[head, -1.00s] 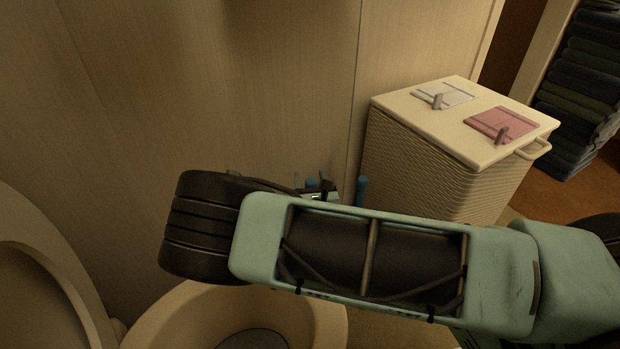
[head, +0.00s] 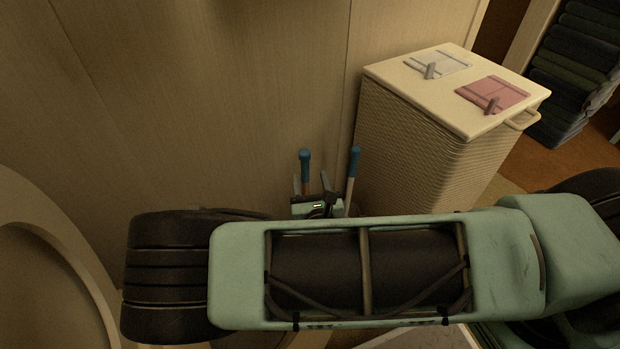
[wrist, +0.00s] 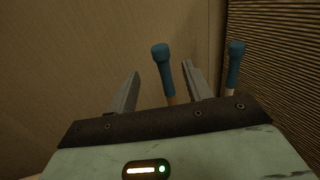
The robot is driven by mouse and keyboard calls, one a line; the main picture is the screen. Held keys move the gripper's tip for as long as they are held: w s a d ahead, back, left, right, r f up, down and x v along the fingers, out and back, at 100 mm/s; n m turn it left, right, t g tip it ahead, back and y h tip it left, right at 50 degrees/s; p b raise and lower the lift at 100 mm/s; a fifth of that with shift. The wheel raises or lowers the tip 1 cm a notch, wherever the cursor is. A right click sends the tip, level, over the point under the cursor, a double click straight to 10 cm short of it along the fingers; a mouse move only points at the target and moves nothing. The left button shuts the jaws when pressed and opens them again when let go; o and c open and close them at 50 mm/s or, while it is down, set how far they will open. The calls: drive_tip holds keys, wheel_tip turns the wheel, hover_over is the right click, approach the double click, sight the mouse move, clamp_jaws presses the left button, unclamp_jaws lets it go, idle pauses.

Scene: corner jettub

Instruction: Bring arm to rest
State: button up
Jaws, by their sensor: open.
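My gripper (wrist: 160,82) is open in the wrist view, its two grey fingers spread apart and pointing toward the wall. A blue-topped handle (wrist: 163,68) shows between the fingers, beyond them as far as I can tell; I see no contact. A second blue-topped handle (wrist: 234,65) stands to the right of the fingers. In the head view my gripper (head: 314,188) is small and partly hidden behind my arm. The blue handles show there too, one above the gripper (head: 305,165) and one to its right (head: 353,165).
A wicker hamper (head: 420,135) with a pale lid stands at right, bearing a white folded item (head: 445,62) and a pink one (head: 490,93). Folded towels (head: 575,70) are at upper right. The wall (head: 200,110) is close behind the gripper.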

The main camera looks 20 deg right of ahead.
drive_tip(key=s+d+r+m+g+y, duration=0.1)
drive_tip(key=s+d+r+m+g, duration=0.5)
drive_tip(key=m, duration=0.5)
drive_tip(key=s+d+r+m+g+y, duration=0.1)
drive_tip(key=s+d+r+m+g, duration=0.2)
drive_tip(key=r+m, duration=0.7)
drive_tip(key=s+d+r+m+g+y, duration=0.15)
drive_tip(key=d+r+m+g, duration=0.4)
drive_tip(key=m, duration=0.75)
drive_tip(key=s+a+r+n+g, duration=0.1)
drive_tip(key=s+a+n, duration=0.3)
drive_tip(key=s+a, duration=0.45)
drive_tip(key=s+a+r+n+g, duration=0.15)
drive_tip(key=s+a+n, duration=0.35)
drive_tip(key=a, duration=0.6)
wheel_tip(320, 180, up, 31)
drive_tip(key=m+p, duration=0.1)
drive_tip(key=p, duration=3.1)
drive_tip(key=shift+s+d+r, duration=0.2)
drive_tip(key=shift+s+d, duration=0.1)
drive_tip(key=shift+d, duration=0.05)
